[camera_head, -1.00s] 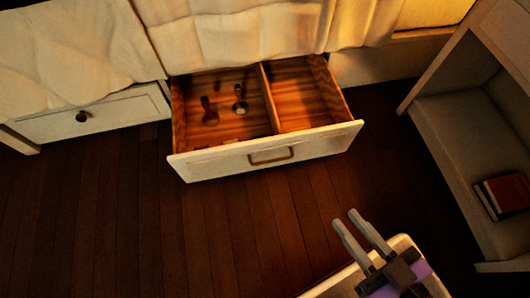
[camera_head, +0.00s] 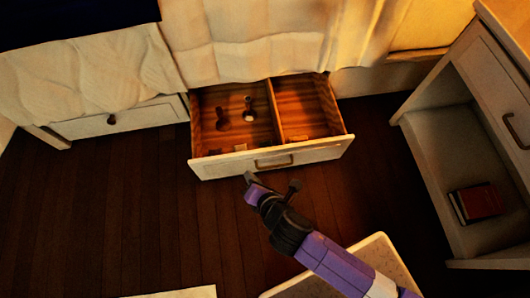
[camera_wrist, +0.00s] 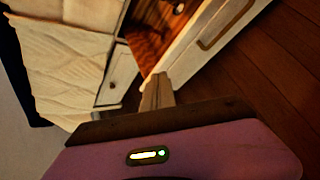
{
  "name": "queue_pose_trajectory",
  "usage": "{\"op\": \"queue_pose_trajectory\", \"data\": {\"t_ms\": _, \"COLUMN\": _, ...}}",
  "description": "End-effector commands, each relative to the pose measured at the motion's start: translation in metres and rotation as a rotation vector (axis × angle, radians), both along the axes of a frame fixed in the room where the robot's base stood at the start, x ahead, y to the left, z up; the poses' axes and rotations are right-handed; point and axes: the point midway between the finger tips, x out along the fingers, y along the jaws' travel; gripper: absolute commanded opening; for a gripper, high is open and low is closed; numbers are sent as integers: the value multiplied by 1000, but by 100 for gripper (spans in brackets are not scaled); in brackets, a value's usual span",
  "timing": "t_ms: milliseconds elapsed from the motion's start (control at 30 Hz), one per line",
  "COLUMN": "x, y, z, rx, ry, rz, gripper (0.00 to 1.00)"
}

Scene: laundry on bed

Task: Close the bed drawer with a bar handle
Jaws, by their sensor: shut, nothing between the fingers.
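The bed drawer (camera_head: 322,152) with a bar handle (camera_head: 273,161) is pulled out from under the bed, its wooden inside showing. It also shows in the wrist view (camera_wrist: 182,78), with its bar handle (camera_wrist: 224,27) at upper right. My gripper (camera_head: 250,178) is shut and empty, its tips low in front of the drawer front, left of the handle. In the wrist view the shut fingers (camera_wrist: 157,90) point at the drawer front's near end. I cannot tell whether they touch it.
Small items (camera_head: 248,112) lie in the drawer's left compartment. A closed drawer with a round knob (camera_head: 111,120) is to the left. A cabinet (camera_head: 425,150) with a red book (camera_head: 478,203) stands at right. Dark wooden floor (camera_head: 110,200) is clear in front.

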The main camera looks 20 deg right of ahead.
Motion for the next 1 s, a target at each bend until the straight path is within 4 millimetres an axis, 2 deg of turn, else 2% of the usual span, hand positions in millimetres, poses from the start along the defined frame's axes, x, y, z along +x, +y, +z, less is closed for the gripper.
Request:
{"op": "queue_pose_trajectory", "data": {"t_ms": 67, "x": 2, "y": -12, "z": -16, "rx": -213, "ry": 42, "rz": 73, "gripper": 0}}
{"op": "queue_pose_trajectory", "data": {"t_ms": 167, "x": -10, "y": -36, "z": -38, "rx": -447, "ry": 116, "rz": 160, "gripper": 0}}
{"op": "queue_pose_trajectory", "data": {"t_ms": 300, "x": -20, "y": -53, "z": -47, "rx": -639, "ry": 177, "rz": 255, "gripper": 0}}
{"op": "queue_pose_trajectory", "data": {"t_ms": 567, "x": -16, "y": -58, "z": -55, "rx": -710, "ry": 193, "rz": 310, "gripper": 0}}
{"op": "queue_pose_trajectory", "data": {"t_ms": 1000, "x": 39, "y": -72, "z": -115, "rx": -705, "ry": 191, "rz": 307, "gripper": 0}}
